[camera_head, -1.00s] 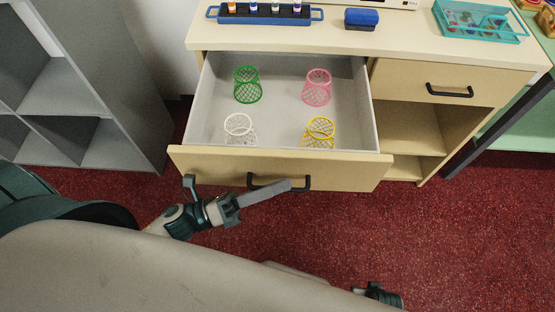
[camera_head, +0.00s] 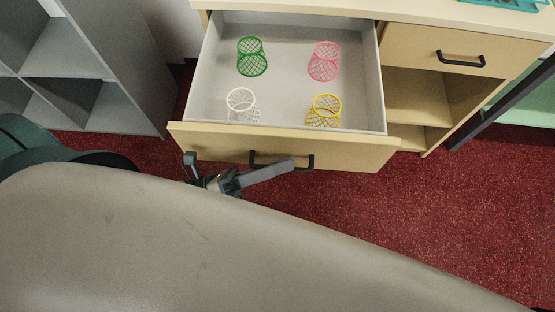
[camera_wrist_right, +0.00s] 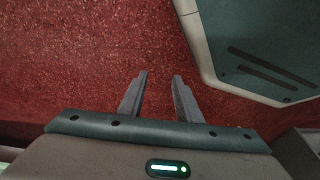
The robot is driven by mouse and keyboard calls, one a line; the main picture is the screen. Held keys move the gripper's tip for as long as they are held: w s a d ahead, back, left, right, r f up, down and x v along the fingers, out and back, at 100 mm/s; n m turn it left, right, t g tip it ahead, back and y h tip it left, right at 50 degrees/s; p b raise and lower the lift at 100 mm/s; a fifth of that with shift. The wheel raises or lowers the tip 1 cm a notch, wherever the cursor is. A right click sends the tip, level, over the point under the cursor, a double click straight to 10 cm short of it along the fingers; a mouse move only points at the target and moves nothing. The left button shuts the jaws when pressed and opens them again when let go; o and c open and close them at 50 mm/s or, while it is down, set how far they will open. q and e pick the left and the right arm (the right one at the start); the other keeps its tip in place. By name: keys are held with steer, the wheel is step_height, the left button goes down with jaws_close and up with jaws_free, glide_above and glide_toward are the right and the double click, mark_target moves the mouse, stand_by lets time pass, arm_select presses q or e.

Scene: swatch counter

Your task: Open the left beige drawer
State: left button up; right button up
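The left beige drawer (camera_head: 290,146) is pulled well out of the counter unit, its inside showing. It holds a green mesh cup (camera_head: 252,57), a pink one (camera_head: 324,62), a white one (camera_head: 242,107) and a yellow one (camera_head: 325,111). Its black bar handle (camera_head: 310,161) is on the front panel. My left gripper (camera_head: 285,165) is at this handle, one grey finger lying across it.
A shut beige drawer (camera_head: 440,45) with a black handle is at right, above open shelves (camera_head: 415,100). A grey shelf unit (camera_head: 130,60) stands at left. The beige counter top (camera_head: 420,17) carries a teal tray (camera_head: 505,4). Red floor (camera_head: 420,210) lies clear in front.

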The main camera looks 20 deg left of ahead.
steer(key=shift+w, duration=0.2)
